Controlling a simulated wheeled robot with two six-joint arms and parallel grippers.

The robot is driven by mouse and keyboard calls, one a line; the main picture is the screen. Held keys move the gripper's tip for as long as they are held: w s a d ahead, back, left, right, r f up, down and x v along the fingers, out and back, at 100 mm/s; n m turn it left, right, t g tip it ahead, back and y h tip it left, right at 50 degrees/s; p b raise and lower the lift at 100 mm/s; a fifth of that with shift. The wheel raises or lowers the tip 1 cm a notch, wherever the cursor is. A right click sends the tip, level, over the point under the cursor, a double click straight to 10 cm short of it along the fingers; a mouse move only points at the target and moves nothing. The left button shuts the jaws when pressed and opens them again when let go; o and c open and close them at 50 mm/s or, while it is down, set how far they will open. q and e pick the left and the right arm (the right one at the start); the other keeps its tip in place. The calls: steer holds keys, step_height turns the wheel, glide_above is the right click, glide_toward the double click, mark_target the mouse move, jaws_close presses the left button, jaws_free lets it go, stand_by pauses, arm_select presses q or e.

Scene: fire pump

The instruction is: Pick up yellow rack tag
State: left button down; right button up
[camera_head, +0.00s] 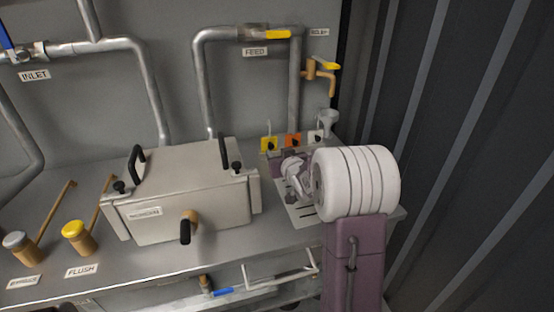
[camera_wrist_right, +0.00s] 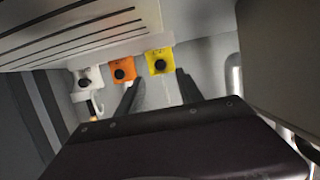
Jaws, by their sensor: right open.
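The yellow rack tag (camera_head: 269,144) is a small square with a black knob. It hangs at the left end of a row of tags on the rack at the back of the bench. In the right wrist view the yellow tag (camera_wrist_right: 159,62) shows just beyond the fingertips, roughly between them sideways. My right gripper (camera_head: 293,168) is open, in front of the tags, and partly hidden by my own white wrist. In the wrist view its two dark fingers (camera_wrist_right: 159,86) are apart with nothing between them. My left gripper is not in view.
An orange tag (camera_head: 292,140) and a white tag (camera_head: 317,137) hang beside the yellow one. A slotted plate (camera_head: 304,215) lies below my wrist. A large grey box (camera_head: 180,198) with black handles stands close on the left. Pipes run up the back wall.

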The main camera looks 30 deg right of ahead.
mark_target(271, 146)
steer(key=x, duration=0.8)
steer(key=shift+w+f, duration=0.15)
steer(key=shift+w, duration=0.1)
jaws_close()
step_height(271, 146, up, 5)
steer(key=p, duration=0.3)
steer(key=shift+f+p, duration=0.2)
steer(key=shift+p, duration=0.2)
